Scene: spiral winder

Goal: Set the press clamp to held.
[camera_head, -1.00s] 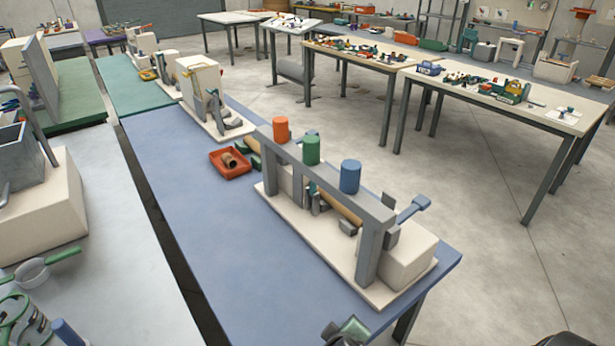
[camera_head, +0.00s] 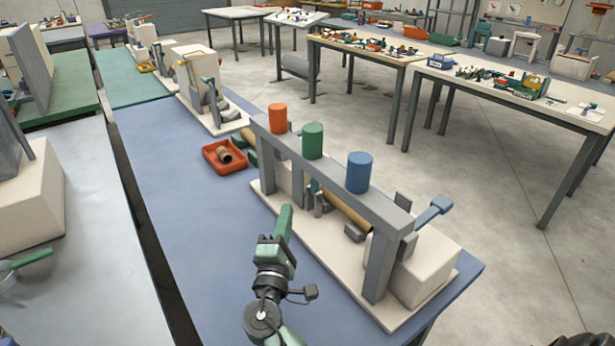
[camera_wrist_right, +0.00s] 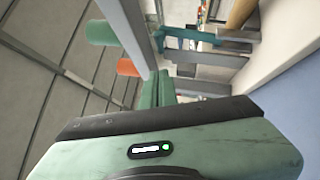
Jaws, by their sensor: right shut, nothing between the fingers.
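The spiral winder stands on a cream base (camera_head: 340,285) on the blue table. Its grey frame (camera_head: 335,185) carries an orange cylinder (camera_head: 277,118), a green cylinder (camera_head: 312,141) and a blue cylinder (camera_head: 359,172). A brown tube (camera_head: 346,208) runs beneath the frame. A blue-handled lever (camera_head: 433,211) sticks out at the right end. I cannot tell which part is the press clamp. My right gripper (camera_head: 286,211) is shut and empty, in front of the frame's left half. Its green fingers (camera_wrist_right: 157,85) show together in the wrist view. My left gripper is out of view.
A red tray (camera_head: 226,168) with a brown roll lies left of the winder. Another cream machine (camera_head: 196,75) stands farther back. The blue table (camera_head: 165,160) is bare along its left side. Cluttered worktables (camera_head: 505,85) stand across the floor.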

